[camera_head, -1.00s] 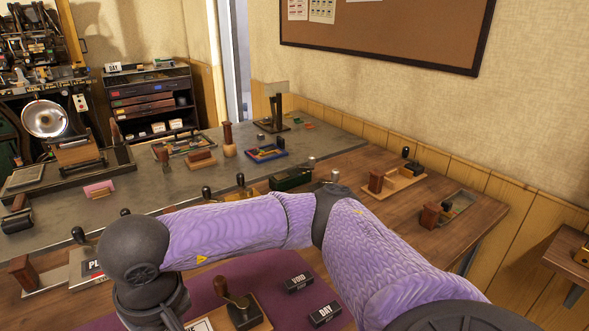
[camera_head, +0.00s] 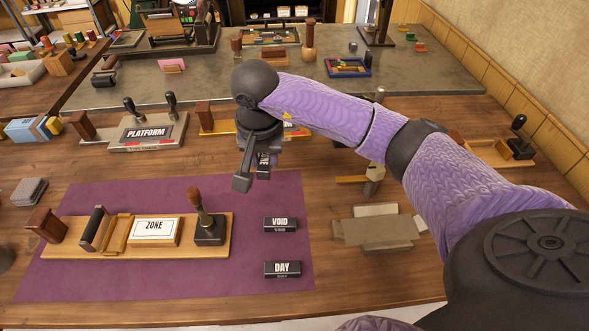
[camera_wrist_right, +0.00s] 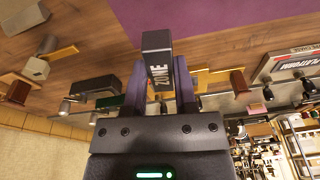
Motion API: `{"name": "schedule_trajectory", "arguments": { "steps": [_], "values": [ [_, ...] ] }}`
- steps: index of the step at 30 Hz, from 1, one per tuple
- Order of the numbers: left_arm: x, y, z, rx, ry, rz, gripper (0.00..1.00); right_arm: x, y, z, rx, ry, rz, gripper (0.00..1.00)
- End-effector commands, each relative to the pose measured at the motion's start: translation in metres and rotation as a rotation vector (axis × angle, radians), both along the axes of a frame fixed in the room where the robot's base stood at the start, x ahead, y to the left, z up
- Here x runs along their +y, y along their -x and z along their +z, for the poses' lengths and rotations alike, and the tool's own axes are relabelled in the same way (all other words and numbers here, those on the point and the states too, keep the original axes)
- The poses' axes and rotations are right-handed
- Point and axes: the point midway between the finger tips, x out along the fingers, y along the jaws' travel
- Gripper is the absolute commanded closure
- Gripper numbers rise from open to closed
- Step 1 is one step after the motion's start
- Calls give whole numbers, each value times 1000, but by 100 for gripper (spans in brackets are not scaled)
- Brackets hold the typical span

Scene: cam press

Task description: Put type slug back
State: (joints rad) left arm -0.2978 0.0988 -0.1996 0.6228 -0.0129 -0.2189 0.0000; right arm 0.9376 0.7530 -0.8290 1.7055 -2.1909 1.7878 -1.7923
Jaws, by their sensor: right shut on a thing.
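A dark type slug (camera_head: 263,165) with white lettering is held in my right gripper (camera_head: 255,172) above the far part of the purple mat. In the right wrist view the slug (camera_wrist_right: 157,52) reads ZONE and sits between both fingers of the gripper (camera_wrist_right: 160,82). Two more slugs, VOID (camera_head: 281,225) and DAY (camera_head: 282,269), lie on the mat's right side, one nearer than the other, with bare mat beyond VOID. A wooden stamp board (camera_head: 140,249) with a ZONE card (camera_head: 154,231) is on the mat to their left. My left gripper is out of view.
The purple mat (camera_head: 250,300) lies on a wooden table. A PLATFORM unit (camera_head: 148,132) with two black knobs stands behind it. A grey metal block (camera_head: 376,234) stands right of the mat. Grey stacked plates (camera_head: 29,191) lie at left. A grey bench (camera_head: 430,80) with tools is behind.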

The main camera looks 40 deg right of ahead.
Motion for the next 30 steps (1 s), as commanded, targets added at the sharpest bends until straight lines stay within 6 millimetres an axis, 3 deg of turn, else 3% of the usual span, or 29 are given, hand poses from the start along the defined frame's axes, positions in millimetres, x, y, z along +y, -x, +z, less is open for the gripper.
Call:
{"name": "schedule_trajectory", "arguments": {
  "steps": [7,12,22,30],
  "values": [
    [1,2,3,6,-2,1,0,-32,-4,-24,28,9,-233,100],
    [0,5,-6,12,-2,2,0,-35,-3,-68,34,10,-256,100],
    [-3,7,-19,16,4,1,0,-34,-3,-123,32,11,-252,100],
    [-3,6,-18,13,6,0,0,-35,-4,-125,28,13,-251,100]
  ]
}}
